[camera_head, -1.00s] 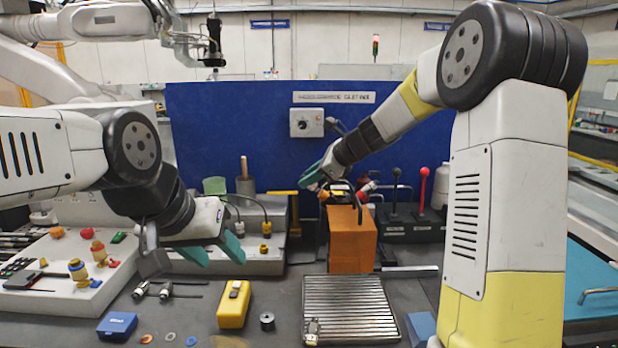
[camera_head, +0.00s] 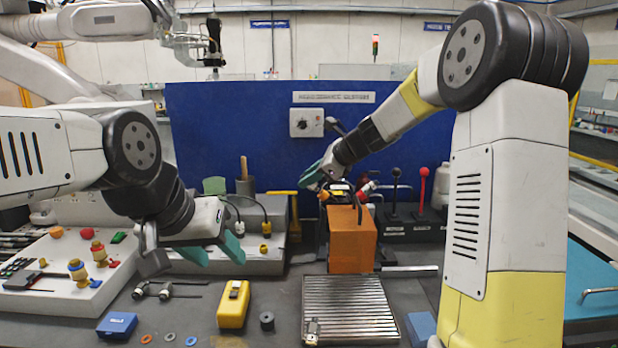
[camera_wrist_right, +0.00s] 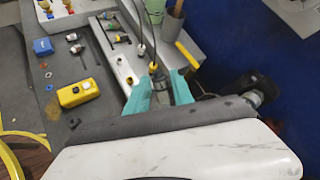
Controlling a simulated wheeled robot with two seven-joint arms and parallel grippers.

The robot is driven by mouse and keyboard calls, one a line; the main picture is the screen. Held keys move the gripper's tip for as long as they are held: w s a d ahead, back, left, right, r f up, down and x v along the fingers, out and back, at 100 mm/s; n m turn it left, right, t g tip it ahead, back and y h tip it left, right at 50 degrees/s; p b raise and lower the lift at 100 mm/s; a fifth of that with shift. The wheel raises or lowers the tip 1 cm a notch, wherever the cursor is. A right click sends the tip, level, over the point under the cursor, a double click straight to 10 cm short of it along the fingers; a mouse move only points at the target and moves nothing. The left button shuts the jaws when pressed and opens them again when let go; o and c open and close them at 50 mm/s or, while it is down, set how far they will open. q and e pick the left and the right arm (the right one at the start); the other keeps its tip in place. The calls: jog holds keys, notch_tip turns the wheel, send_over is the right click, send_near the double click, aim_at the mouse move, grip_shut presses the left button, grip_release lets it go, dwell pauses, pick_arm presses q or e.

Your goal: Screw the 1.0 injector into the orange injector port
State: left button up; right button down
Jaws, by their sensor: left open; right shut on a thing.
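In the head view my right gripper (camera_head: 322,176) is above and beside the top of an orange block-shaped unit (camera_head: 351,240). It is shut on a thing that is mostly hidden. In the right wrist view its teal fingers (camera_wrist_right: 163,90) close around a small grey metal part (camera_wrist_right: 181,88), and I cannot read any label on it. My left gripper (camera_head: 214,252) is open and empty above the table at the left. Two dark, metal-tipped injector-like parts (camera_head: 165,290) lie below it on the table. I cannot clearly make out an orange injector port.
A yellow box (camera_head: 233,305), a black ring (camera_head: 267,321), a blue box (camera_head: 117,326) and small washers (camera_head: 169,337) lie at the front. A ribbed metal tray (camera_head: 349,310) stands right of them. A blue panel (camera_head: 230,120) rises behind. Black and red levers (camera_head: 423,190) stand at the right.

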jog(key=shift+d+f, duration=0.75)
jog(key=c, duration=1)
grip_release()
jog(key=v, duration=0.7)
jog(key=shift+s+d+r, duration=0.2)
jog(key=shift+d, duration=0.1)
